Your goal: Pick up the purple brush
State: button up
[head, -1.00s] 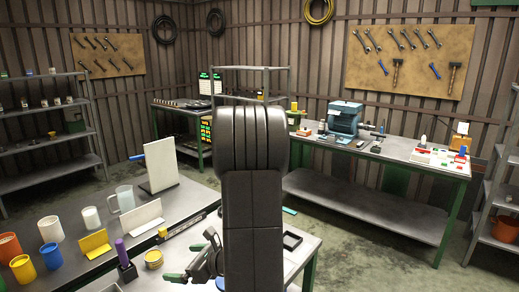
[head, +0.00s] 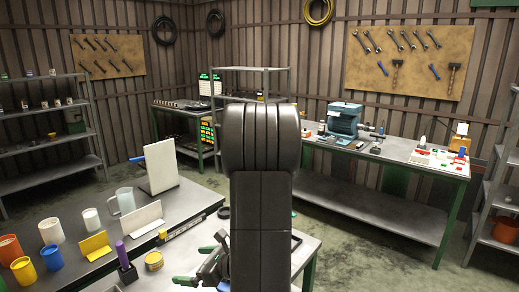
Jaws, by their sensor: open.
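The purple brush (head: 122,254) stands upright in a small black holder (head: 127,273) on the near table at the lower left. Only its purple handle shows above the holder. My gripper (head: 197,265) is at the bottom centre, to the right of the brush and apart from it. Its green-tipped fingers are open, with nothing seen between them. My dark arm link hides part of the table behind it.
A yellow tin (head: 154,261) stands between the holder and my gripper. A yellow card stand (head: 96,246), a white card stand (head: 142,219) and several cups stand left and behind. A blue machine (head: 344,119) sits on the far bench.

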aim_at(119, 245)
jog(key=u, duration=1.95)
jog(key=l+u, duration=0.3)
jog(key=k+l, duration=0.1)
jog(key=l, duration=0.25)
jog(key=k+l, duration=0.1)
jog(key=l, duration=0.25)
jog(key=k+l, duration=0.15)
jog(key=l, duration=0.25)
jog(key=k+l, duration=0.1)
jog(key=l, duration=0.25)
jog(key=z, duration=0.1)
jog(key=k, duration=0.15)
